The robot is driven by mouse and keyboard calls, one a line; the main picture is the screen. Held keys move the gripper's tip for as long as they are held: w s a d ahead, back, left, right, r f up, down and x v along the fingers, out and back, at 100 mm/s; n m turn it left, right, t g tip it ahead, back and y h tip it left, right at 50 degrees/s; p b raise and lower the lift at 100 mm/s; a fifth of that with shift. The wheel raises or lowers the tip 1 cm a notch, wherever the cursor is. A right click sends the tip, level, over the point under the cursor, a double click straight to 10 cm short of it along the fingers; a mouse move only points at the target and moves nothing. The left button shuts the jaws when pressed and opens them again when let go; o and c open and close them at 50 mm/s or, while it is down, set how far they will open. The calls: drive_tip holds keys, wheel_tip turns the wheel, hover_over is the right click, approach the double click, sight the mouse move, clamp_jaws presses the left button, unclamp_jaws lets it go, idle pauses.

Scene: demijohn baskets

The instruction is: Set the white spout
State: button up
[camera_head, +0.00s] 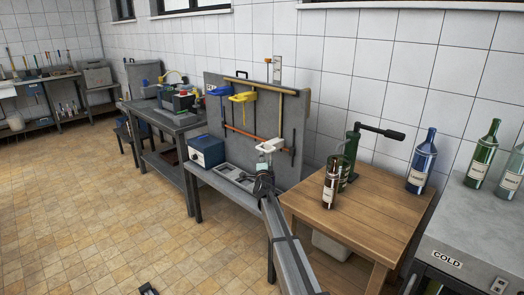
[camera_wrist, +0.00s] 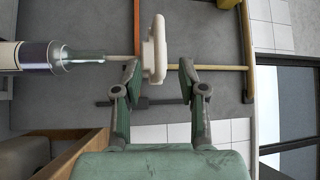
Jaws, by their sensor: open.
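The white spout (camera_head: 269,145) is in front of the grey tool board (camera_head: 228,112). In the wrist view the white spout (camera_wrist: 155,48) stands tall and narrow, its lower end between the tips of my open gripper (camera_wrist: 151,80). Gaps show between it and both fingers. In the head view my gripper (camera_head: 264,180) is just below the spout, small and partly unclear. A bottle with a pale label (camera_wrist: 33,57) lies sideways in the wrist view, its neck pointing towards the spout. A thin pale stem lies between them; I cannot tell whether it enters the bottle.
A yellow tool (camera_head: 243,97) and a blue tool (camera_head: 218,91) hang on the board. A blue box (camera_head: 207,151) stands on the bench. To the right, a wooden table (camera_head: 357,208) holds a dark bottle (camera_head: 330,190) and a green lever device (camera_head: 352,150). More bottles stand further right.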

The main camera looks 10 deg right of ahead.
drive_tip(key=w, duration=0.5)
drive_tip(key=w+r, duration=0.1)
drive_tip(key=w, duration=0.2)
drive_tip(key=shift+d+p, duration=0.4)
drive_tip(key=shift+s, duration=0.1)
clamp_jaws()
